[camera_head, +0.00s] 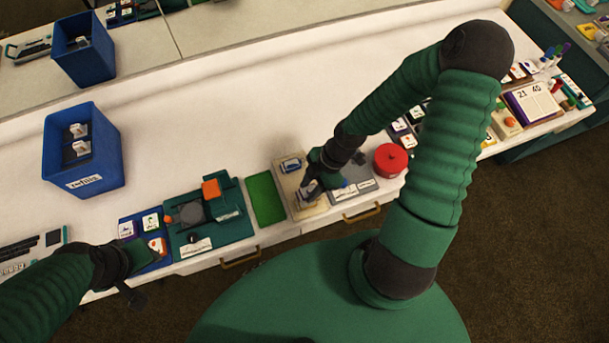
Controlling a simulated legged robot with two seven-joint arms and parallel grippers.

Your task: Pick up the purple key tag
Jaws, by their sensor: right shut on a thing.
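A small white-faced tag with a purple edge (127,230) lies on the blue mat (142,262) at the lower left, beside a green-edged tag (151,222) and an orange-edged tag (157,245). I cannot be sure it is the purple key tag. My right gripper (312,190) is over the beige tray (290,182) at the counter's front, well to the right of that mat. It is shut on a small pale thing, mostly hidden by the fingers.
A teal device with an orange block (211,188), a green pad (266,197) and a red round pot (391,159) line the front edge. A blue bin (80,158) stands at left. The white counter's middle is clear.

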